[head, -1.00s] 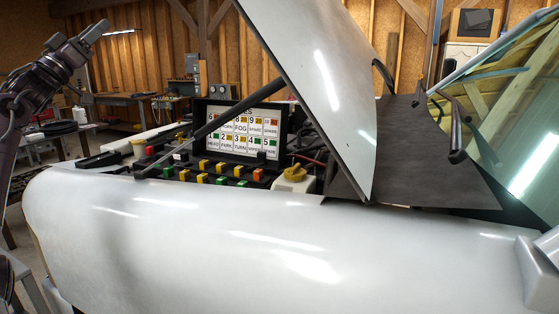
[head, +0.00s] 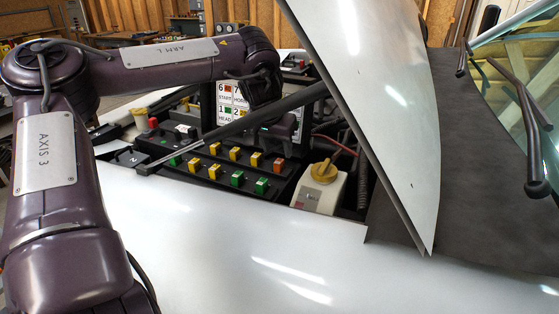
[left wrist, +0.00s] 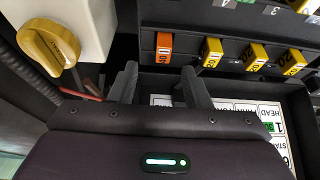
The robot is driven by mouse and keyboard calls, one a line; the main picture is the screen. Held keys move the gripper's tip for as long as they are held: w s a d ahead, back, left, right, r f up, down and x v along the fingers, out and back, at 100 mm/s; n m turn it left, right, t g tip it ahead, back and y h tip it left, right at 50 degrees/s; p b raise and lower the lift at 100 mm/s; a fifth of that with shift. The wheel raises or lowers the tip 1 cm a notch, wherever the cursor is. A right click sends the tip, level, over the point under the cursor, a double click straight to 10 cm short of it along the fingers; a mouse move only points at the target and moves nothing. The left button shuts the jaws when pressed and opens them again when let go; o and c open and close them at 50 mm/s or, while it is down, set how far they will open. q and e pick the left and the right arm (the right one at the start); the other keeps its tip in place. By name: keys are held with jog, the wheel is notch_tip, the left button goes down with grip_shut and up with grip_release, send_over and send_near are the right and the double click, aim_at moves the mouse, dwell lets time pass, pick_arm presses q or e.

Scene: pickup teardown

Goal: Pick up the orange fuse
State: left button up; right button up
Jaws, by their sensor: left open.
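The orange fuse (head: 279,165) stands at the right end of the yellow row in the black fuse box (head: 222,192). In the left wrist view the orange fuse (left wrist: 164,46) shows just beyond my fingertips, roughly in line with the space between them. My left gripper (head: 284,128) is above the back of the fuse box, in front of the label panel, with its fingers hard to make out there. In the left wrist view my left gripper (left wrist: 160,84) is open, its fingers apart and empty, not touching the fuse. My right gripper is not in view.
Yellow fuses (left wrist: 211,52) sit beside the orange one. A white reservoir with a yellow cap (head: 323,171) stands right of the box. A dark prop rod (head: 235,128) crosses above the box, and the raised hood (head: 370,85) hangs on the right.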

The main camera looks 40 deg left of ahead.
aim_at(279, 161)
pick_arm(q)
jog(key=shift+p+x, duration=1)
jog(key=shift+p, duration=0.1)
jog(key=f, duration=0.1)
jog(key=a+f, duration=0.1)
jog(key=shift+w+f, duration=0.3)
jog(key=shift+w, duration=0.1)
jog(key=shift+w+f, duration=0.1)
jog(key=shift+f, duration=0.1)
jog(key=shift+d+r, duration=0.1)
jog(key=shift+d, duration=0.05)
jog(key=shift+c, duration=0.3)
grip_shut()
